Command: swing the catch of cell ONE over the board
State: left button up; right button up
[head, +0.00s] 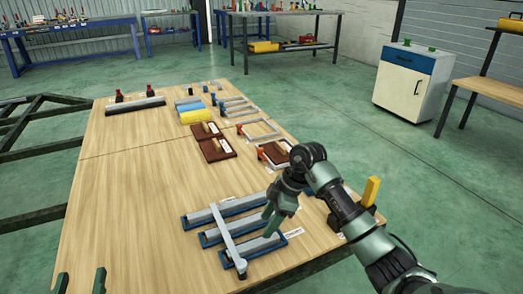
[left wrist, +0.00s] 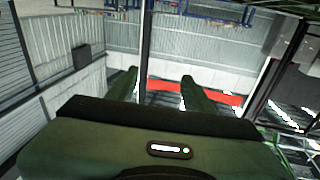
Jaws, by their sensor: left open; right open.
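A brown board (head: 283,160) lies in a grey-framed cell at the table's right edge, with an orange catch (head: 262,153) at its left side. Behind it is an empty grey frame (head: 261,130) with another orange catch (head: 239,128). The labels are too small to read, so I cannot tell which is cell ONE. My right gripper (head: 269,221) is open above the blue-ended grey bars, nearer than the cells. My left gripper (head: 81,281) is open at the bottom left, fingertips just showing; the left wrist view (left wrist: 160,90) shows nothing between its fingers.
Blue trays with grey bars (head: 215,236) lie near the front, a long grey bar (head: 228,243) across them. Two more brown boards (head: 217,149) and yellow and blue blocks (head: 195,117) lie farther back. A yellow post (head: 371,190) stands at right.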

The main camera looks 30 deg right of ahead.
aim_at(260, 149)
jog(key=i+l, duration=0.65)
jog(key=i, duration=0.15)
jog(key=i+l, duration=0.65)
jog(key=i, duration=0.15)
